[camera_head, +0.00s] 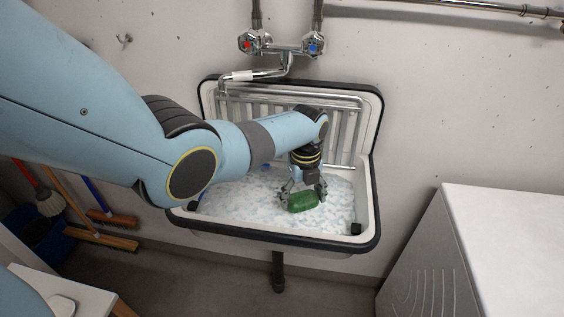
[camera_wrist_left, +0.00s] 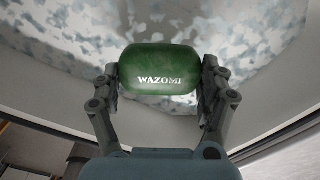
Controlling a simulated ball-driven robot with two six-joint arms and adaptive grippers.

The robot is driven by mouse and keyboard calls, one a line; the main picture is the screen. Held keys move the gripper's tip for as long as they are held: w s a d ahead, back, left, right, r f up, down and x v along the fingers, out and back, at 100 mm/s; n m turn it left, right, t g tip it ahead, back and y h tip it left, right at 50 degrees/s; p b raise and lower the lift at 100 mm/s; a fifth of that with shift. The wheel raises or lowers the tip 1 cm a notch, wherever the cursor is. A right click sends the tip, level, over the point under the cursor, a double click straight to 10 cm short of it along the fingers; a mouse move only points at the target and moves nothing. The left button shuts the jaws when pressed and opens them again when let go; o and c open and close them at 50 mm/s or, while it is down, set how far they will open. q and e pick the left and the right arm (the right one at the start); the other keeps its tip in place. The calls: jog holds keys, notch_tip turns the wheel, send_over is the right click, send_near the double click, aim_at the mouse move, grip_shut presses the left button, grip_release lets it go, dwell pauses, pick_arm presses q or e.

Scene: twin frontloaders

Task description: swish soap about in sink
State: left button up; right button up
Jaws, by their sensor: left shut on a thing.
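A green bar of soap (camera_head: 303,202) is held by my left gripper (camera_head: 304,195) in the sink (camera_head: 377,222), at the foam. In the left wrist view the soap (camera_wrist_left: 160,68) shows the word WAZOMI, and the two fingers of my left gripper (camera_wrist_left: 160,85) press on its left and right ends. White foamy water (camera_head: 240,205) with bluish patches fills the sink basin. I cannot tell how far the soap dips into it. My right gripper is not in view.
A mixer tap (camera_head: 285,47) with a spout is on the wall above the sink, and a metal rack (camera_head: 240,103) stands at its back. A white cabinet (camera_head: 500,250) is at the right. Brooms (camera_head: 105,238) are at the left.

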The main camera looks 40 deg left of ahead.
pick_arm(q)
notch_tip(320, 180, up, 4)
jog(key=p, duration=0.3)
jog(key=shift+r+p, duration=0.2)
jog(key=shift+p, duration=0.1)
jog(key=shift+r, duration=0.3)
jog(key=shift+r+p, duration=0.6)
jog(key=shift+r, duration=1.4)
